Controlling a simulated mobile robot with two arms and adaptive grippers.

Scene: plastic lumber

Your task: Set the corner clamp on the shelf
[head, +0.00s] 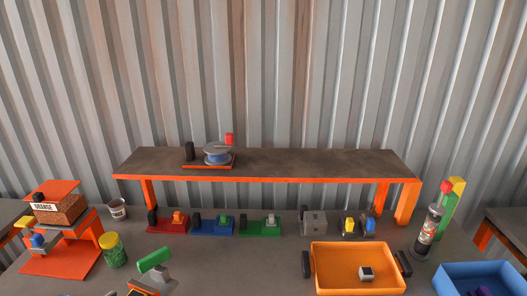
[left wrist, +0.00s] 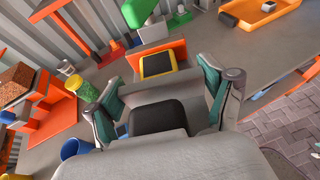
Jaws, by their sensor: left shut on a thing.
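The corner clamp, as I take it, is an orange piece with a grey post and a green handle (head: 154,260), cut off by the bottom edge of the head view. In the left wrist view its orange body (left wrist: 181,52) has a dark square with a yellow border, and the green handle is at the top. My left gripper (left wrist: 160,80) is shut on the orange body, one finger at each side. The shelf (head: 290,161) is a dark board on orange legs at the back of the bench. My right gripper is not in view.
An orange-based tool (head: 208,164) stands left of the shelf's middle; the shelf's right half is bare. An orange tray (head: 357,290), a blue bin (head: 478,272) and an orange stand (head: 58,262) are on the bench.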

